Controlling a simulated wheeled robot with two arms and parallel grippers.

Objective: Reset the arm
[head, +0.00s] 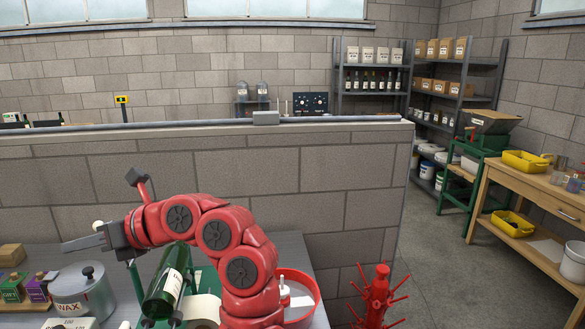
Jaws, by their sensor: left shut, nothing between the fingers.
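My left arm is red and curves up from the bottom middle of the head view, then bends over to the left. Its grey gripper (72,244) points left above the grey bench top (50,258). The gripper's fingers are together and hold nothing. A green glass bottle (168,288) leans in a green stand just below and right of the gripper, apart from it. My arm hides part of the bench behind it. My right gripper is not in view.
A lidded metal wax pot (82,293) stands below the gripper, with small boxes (38,288) to its left. A red tub (312,290) and a red pegged rack (377,298) stand right of my arm. A block wall (300,175) rises behind the bench.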

